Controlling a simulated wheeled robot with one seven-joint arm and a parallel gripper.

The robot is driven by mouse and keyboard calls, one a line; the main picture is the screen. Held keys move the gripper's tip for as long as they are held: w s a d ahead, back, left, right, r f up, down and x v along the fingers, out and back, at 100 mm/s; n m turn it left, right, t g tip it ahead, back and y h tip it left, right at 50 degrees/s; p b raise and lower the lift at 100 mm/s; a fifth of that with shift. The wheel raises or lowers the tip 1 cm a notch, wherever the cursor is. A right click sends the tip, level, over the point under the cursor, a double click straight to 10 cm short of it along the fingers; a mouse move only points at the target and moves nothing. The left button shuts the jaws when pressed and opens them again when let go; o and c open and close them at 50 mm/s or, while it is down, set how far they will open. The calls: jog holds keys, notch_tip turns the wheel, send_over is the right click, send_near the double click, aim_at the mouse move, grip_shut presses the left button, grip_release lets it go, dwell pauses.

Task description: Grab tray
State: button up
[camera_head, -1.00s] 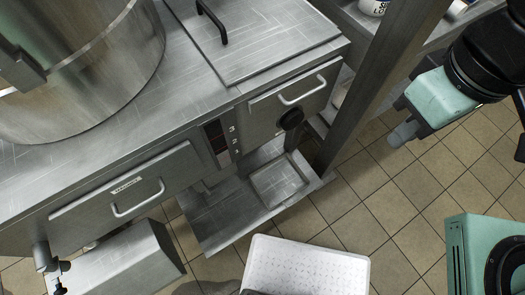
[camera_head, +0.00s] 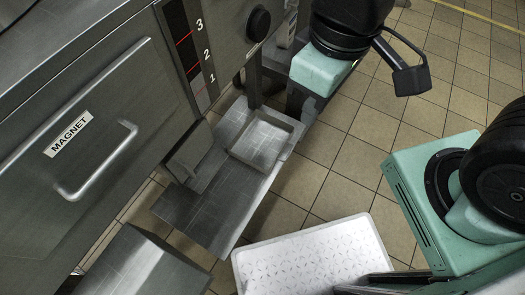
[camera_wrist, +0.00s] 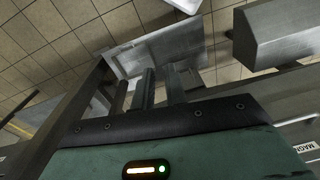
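A small, shallow metal tray (camera_head: 263,141) with a raised rim lies on a flat metal shelf (camera_head: 214,208) low at the front of the machine. My gripper (camera_head: 301,102) is just beyond and above the tray's upper right side in the head view, and its fingers are largely hidden there. In the wrist view, the two dark fingers of my gripper (camera_wrist: 160,85) stand apart with nothing between them. The metal shelf area (camera_wrist: 130,60) shows beyond the fingertips. Contact with the tray cannot be made out.
The steel machine front carries a magnet drawer (camera_head: 105,120), a numbered level strip (camera_head: 190,50) and a black knob (camera_head: 258,25). A white perforated tray (camera_head: 315,255) lies at bottom centre. A steel box (camera_head: 145,268) is at lower left.

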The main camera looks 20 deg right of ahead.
notch_tip(320, 180, down, 14)
jog(key=a+r+b, duration=0.1)
jog(key=b, duration=1)
jog(key=w+a+f+m+t+y+b, duration=0.25)
jog(key=w+a+f+m+b, duration=0.25)
jog(key=w+a+f, duration=0.5)
jog(key=w+a+f+m+t+y+b, duration=0.1)
jog(key=w+a+f+m+t+b, duration=0.35)
jog(key=f, duration=0.85)
jog(key=m+t+h+b, duration=0.2)
jog(key=m+h+b, duration=0.6)
jog(key=h, duration=0.5)
send_over(277, 153)
jog(key=s+a+b, duration=0.1)
jog(key=s+a, duration=0.1)
jog(key=s, duration=0.1)
jog(key=shift+n, duration=0.45)
jog(key=f, duration=2.2)
jog(key=shift+s+d+f, duration=0.2)
jog(key=shift+d, duration=0.05)
jog(key=b+x, duration=0.4)
jog(key=x, duration=0.1)
jog(key=shift+s+d+f+b, duration=0.1)
jog(key=shift+s+f+b, duration=0.1)
jog(key=shift+b, duration=0.1)
jog(key=shift+r, duration=0.1)
